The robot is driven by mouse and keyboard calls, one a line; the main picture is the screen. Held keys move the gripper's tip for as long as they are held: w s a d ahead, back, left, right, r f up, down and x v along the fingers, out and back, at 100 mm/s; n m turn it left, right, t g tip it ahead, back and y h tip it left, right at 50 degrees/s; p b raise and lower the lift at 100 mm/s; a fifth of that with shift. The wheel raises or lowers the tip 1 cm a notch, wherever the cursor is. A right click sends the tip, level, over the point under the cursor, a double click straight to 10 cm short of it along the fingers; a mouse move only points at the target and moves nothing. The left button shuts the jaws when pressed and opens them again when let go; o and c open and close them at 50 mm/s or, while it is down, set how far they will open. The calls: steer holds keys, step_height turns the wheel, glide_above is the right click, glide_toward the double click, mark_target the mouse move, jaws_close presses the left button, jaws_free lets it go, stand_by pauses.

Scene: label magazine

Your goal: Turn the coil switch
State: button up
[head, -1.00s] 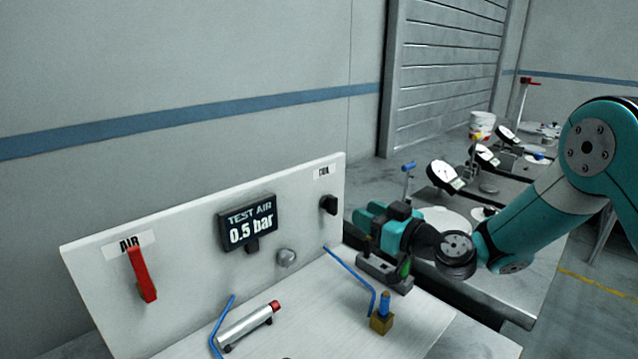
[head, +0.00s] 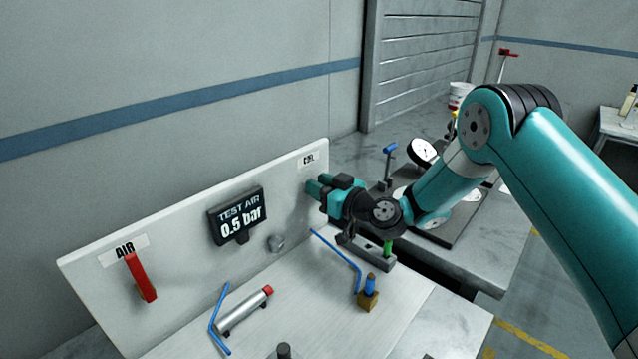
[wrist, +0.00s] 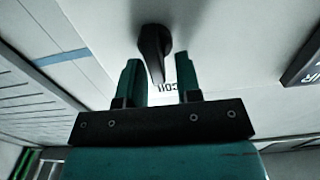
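The coil switch (wrist: 154,48) is a black knob on the white panel, seen in the wrist view just beyond my fingertips. The COIL label (head: 308,160) is above where my gripper is in the head view, and the switch itself is hidden there behind my gripper. My gripper (head: 312,187) is at the right end of the panel. In the wrist view my gripper (wrist: 158,75) has its two teal fingers apart, with a gap between them and nothing held. The knob's narrow end points down toward that gap; whether it is between the fingers I cannot tell.
The white panel (head: 180,215) carries a red AIR lever (head: 140,277) and a display (head: 237,215) reading 0.5 bar. A silver cylinder (head: 245,311) and a brass fitting (head: 368,297) with blue tubing are on the bench below my arm.

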steer(key=shift+w+a+r+b, duration=0.15)
steer(key=shift+a+r+b, duration=0.05)
steer(key=shift+b, duration=0.1)
steer(key=m+b, duration=0.1)
steer(key=m, duration=0.1)
steer(key=m+b, duration=0.1)
steer(key=shift+w+d+f+m+b, duration=0.15)
steer(key=shift+w+d+m+b, duration=0.05)
steer(key=shift+m+b, duration=0.2)
steer(key=m, duration=0.1)
steer(key=m+b, duration=0.1)
steer(key=m, duration=0.2)
steer(key=shift+w+d+f+m+b, duration=0.1)
steer(key=shift+w+d+m+b, duration=0.2)
steer(key=shift+b, duration=0.1)
steer(key=o, duration=0.6)
steer(key=shift+c, duration=0.2)
steer(key=shift+s, duration=0.1)
